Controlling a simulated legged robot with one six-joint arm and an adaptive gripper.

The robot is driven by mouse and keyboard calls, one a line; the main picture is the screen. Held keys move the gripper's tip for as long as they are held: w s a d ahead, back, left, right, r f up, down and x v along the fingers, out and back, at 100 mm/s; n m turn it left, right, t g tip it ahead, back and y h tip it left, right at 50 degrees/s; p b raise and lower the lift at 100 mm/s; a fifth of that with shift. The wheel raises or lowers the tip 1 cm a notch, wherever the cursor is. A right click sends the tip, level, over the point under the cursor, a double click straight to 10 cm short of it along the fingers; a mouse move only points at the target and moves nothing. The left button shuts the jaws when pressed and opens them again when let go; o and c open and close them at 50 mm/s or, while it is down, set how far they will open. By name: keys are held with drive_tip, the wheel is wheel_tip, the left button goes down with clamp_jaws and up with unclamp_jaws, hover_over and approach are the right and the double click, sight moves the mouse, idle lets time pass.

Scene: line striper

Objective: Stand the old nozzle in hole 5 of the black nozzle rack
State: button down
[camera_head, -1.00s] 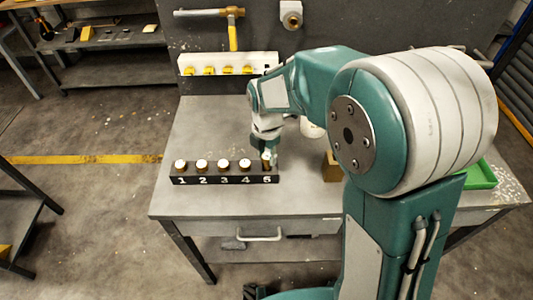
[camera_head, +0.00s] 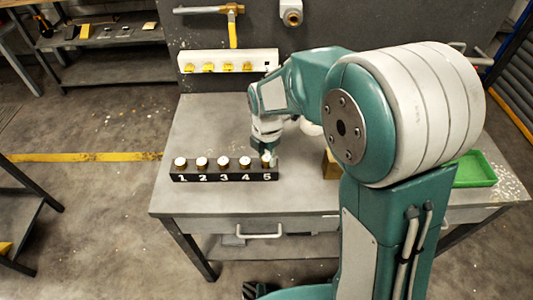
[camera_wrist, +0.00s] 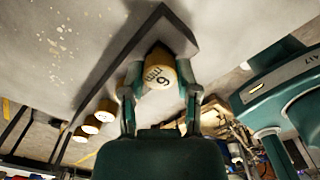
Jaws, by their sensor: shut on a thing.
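The black nozzle rack (camera_head: 213,178) lies near the front left of the grey bench, numbered 1 to 5. Holes 1 to 4 each hold an upright nozzle with a white top. The old nozzle (camera_head: 267,161) is upright at hole 5, its white top about level with the others. My gripper (camera_head: 268,148) is over it from behind. In the wrist view my gripper (camera_wrist: 160,92) is shut on the old nozzle (camera_wrist: 160,72), whose pale end face carries black "mm" lettering. The black rack (camera_wrist: 168,20) lies behind it. The nozzle's lower end is hidden.
A white holder (camera_head: 252,57) with several yellow pieces stands at the bench's back edge. A brown block (camera_head: 331,165) and a white round object (camera_head: 311,128) are right of my gripper, partly behind my arm. A green tray (camera_head: 476,170) is at the far right. The bench left of the rack is clear.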

drive_tip(key=shift+f, duration=0.55)
drive_tip(key=shift+c, duration=1.3)
unclamp_jaws()
drive_tip(key=shift+o, duration=1.3)
drive_tip(key=shift+r, duration=0.1)
drive_tip(key=shift+r, duration=3.4)
